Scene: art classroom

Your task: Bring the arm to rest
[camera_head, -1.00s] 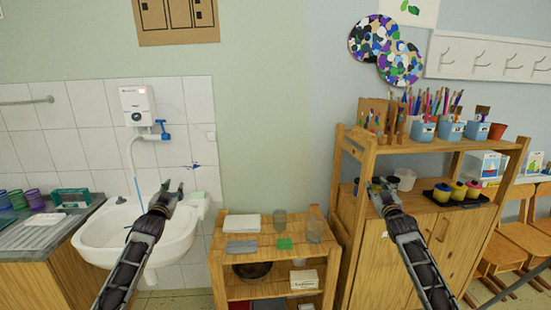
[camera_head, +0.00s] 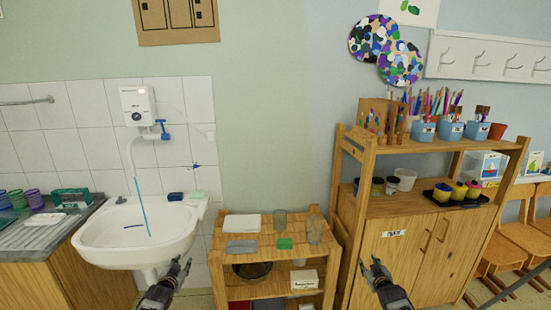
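My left gripper (camera_head: 179,268) is low in the head view, in front of the right underside of the sink. Its two fingers are apart with nothing between them. My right gripper (camera_head: 374,268) is low in front of the wooden cabinet (camera_head: 363,240), near its left door. Its fingers are also apart and empty. Both arms come up from the bottom edge, and only the grippers and a short piece of each arm show.
A white sink (camera_head: 135,251) stands at the left, with a blue sponge (camera_head: 175,196) on its rim. A low wooden shelf (camera_head: 262,269) between the grippers holds a green sponge (camera_head: 284,243) and glass jars. Wooden chairs (camera_head: 500,250) stand at the far right.

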